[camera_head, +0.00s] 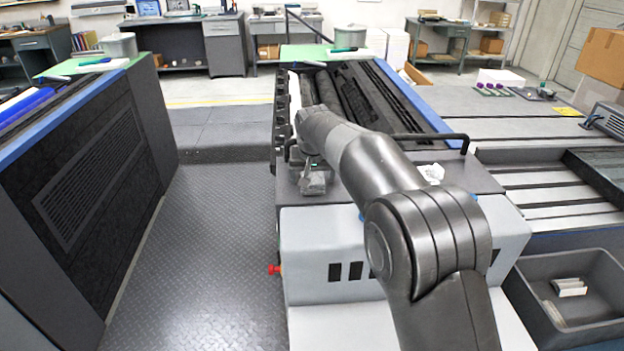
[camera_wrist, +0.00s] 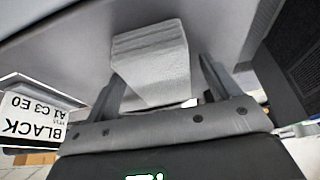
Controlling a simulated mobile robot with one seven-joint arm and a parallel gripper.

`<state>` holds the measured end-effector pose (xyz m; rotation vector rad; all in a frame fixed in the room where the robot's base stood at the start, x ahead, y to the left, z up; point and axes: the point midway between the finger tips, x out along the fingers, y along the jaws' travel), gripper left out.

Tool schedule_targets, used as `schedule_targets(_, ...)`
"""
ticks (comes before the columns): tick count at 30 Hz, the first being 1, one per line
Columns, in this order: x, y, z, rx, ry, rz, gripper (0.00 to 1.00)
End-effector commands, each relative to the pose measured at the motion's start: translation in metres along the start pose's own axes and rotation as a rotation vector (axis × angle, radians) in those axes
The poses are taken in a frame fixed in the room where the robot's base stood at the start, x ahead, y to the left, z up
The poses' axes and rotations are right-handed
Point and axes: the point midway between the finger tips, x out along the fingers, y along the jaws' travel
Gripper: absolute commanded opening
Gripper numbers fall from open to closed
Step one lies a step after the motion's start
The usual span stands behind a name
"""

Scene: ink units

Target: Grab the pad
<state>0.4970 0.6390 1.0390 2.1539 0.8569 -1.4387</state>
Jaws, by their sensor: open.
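A light grey, layered block, which looks like the pad (camera_wrist: 152,62), sits between the two fingers of my gripper (camera_wrist: 160,72) in the wrist view. It also shows in the head view as a grey block (camera_head: 315,183) on the near left part of the machine's top. My gripper is open, with one finger on each side of the block. I cannot tell whether either finger touches it.
The block lies on the grey printing machine top (camera_head: 462,180). A label reading BLACK (camera_wrist: 32,117) shows upside down in the wrist view. The walkway (camera_head: 205,250) at left is clear.

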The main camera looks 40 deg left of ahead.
Motion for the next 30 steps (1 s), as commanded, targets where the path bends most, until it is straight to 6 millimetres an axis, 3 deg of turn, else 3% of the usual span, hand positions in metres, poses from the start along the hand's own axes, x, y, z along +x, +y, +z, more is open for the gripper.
schedule_targets(18,-0.0004,-0.0001,0.0002,0.0,-0.001,0.0,0.34)
schedule_targets(30,-0.0082,-0.0001,-0.0033,0.0,0.001,0.0,0.34)
